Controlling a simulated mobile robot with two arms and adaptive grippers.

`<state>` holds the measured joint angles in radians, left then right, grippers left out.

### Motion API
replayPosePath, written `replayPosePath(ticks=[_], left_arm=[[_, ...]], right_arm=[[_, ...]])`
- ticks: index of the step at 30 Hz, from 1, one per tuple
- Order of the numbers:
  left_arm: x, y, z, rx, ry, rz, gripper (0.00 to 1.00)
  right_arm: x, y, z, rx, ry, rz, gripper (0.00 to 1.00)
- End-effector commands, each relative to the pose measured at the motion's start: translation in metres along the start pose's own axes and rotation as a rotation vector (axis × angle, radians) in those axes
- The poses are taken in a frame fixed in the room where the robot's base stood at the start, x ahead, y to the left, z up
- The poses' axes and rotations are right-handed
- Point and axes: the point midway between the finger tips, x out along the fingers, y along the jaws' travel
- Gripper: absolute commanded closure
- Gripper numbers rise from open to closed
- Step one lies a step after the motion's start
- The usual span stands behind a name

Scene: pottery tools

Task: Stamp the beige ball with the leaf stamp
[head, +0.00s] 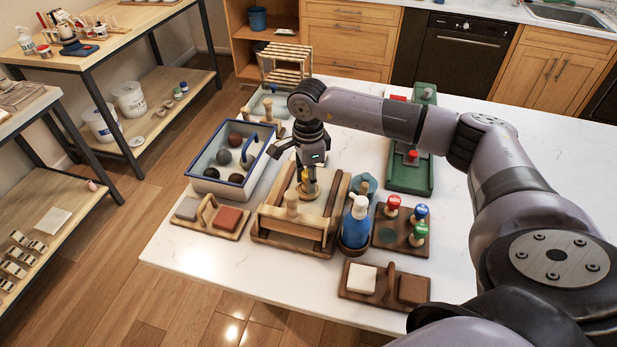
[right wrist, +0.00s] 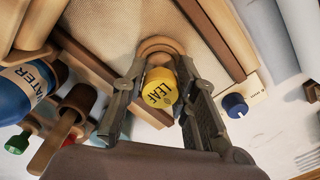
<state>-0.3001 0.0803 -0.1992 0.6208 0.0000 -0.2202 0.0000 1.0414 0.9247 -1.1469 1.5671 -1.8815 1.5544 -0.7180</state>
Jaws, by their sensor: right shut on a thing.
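My right gripper (head: 309,180) is shut on the yellow-topped leaf stamp (right wrist: 159,88), whose cap reads LEAF. The stamp's yellow part also shows in the head view (head: 305,175). Its round wooden end points down over the canvas-covered wooden board (right wrist: 118,20), which lies in the middle of the worktop in the head view (head: 262,222). I cannot make out the beige ball; the stamp and gripper hide the spot under them, so I cannot tell whether they touch. My left gripper is not in view.
A blue-rimmed bin (head: 213,185) with several dark and brown balls stands left of the board. A blue water bottle (head: 355,225) stands close on the right, beside a rack (head: 402,240) with red, blue and green-topped stamps. The worktop's front left corner (head: 185,255) is clear.

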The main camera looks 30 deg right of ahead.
Motion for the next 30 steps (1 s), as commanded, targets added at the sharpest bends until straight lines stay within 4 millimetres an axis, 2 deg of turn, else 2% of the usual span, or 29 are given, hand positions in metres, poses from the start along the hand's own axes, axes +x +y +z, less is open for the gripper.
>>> replayPosePath(ticks=[5, 24, 30], left_arm=[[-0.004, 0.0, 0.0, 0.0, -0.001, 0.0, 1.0], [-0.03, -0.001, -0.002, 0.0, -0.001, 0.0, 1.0], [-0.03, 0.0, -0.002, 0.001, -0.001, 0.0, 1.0]], right_arm=[[-0.004, 0.002, 0.0, -0.002, 0.002, 0.007, 0.97], [-0.057, 0.001, 0.0, -0.001, 0.001, 0.002, 0.97], [-0.059, 0.001, 0.0, -0.001, 0.001, 0.003, 0.97]])
